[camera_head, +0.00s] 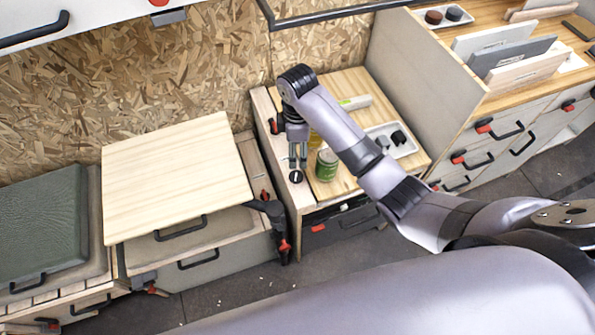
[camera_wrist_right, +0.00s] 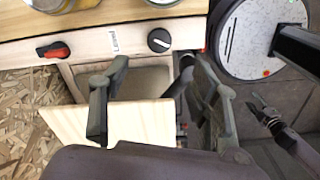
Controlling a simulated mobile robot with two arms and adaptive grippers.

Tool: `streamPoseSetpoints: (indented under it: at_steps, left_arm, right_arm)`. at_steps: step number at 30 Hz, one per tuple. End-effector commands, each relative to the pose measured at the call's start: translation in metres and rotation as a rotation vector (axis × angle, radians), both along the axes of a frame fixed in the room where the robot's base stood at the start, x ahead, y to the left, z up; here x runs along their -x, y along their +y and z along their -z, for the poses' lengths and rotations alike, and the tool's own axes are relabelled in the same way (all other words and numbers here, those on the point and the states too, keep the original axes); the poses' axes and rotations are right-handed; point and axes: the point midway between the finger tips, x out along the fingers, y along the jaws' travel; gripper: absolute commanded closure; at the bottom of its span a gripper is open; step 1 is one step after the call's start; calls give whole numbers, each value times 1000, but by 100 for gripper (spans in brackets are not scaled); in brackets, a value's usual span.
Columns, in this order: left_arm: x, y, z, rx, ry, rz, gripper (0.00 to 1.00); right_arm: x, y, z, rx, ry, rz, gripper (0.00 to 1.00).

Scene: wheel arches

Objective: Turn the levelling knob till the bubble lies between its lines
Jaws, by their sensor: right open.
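The levelling knob (camera_wrist_right: 159,40), black and round with a pale mark across it, sits on the pale wood front strip of the counter in the right wrist view. It also shows in the head view (camera_head: 296,177). A small white level vial (camera_wrist_right: 113,39) is left of it; the bubble and its lines are too small to make out. My right gripper (camera_head: 297,163) points down just above the knob. In the wrist view its two fingers (camera_wrist_right: 160,76) are spread and empty, with the knob ahead of the gap.
A red-and-black switch (camera_wrist_right: 53,50) sits on the same strip. A green can (camera_head: 326,166) stands close to the right gripper, with a white tray (camera_head: 407,149) of dark items farther right. A pale wooden board (camera_head: 175,180) lies on the cabinet to the left.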

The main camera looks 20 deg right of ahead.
Motion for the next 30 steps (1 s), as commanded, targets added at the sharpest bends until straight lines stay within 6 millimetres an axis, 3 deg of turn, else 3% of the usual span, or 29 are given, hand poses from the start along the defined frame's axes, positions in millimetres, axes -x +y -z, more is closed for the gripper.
streamPoseSetpoints:
  at_steps: [9, 15, 21, 30]
  left_arm:
    - [0, 1, -2, -1, 0, 1, 60]
    - [0, 1, 0, -1, 1, 1, 60]
    - [0, 1, 1, -2, 1, 1, 60]
    - [1, 1, 1, -2, 1, 0, 60]
  right_arm:
    - [2, 0, 72, 1, 4, 1, 44]
    - [1, 0, 106, 1, 0, 2, 44]
    - [0, 0, 122, 0, -1, 1, 44]
    - [0, 0, 124, 1, -2, 1, 44]
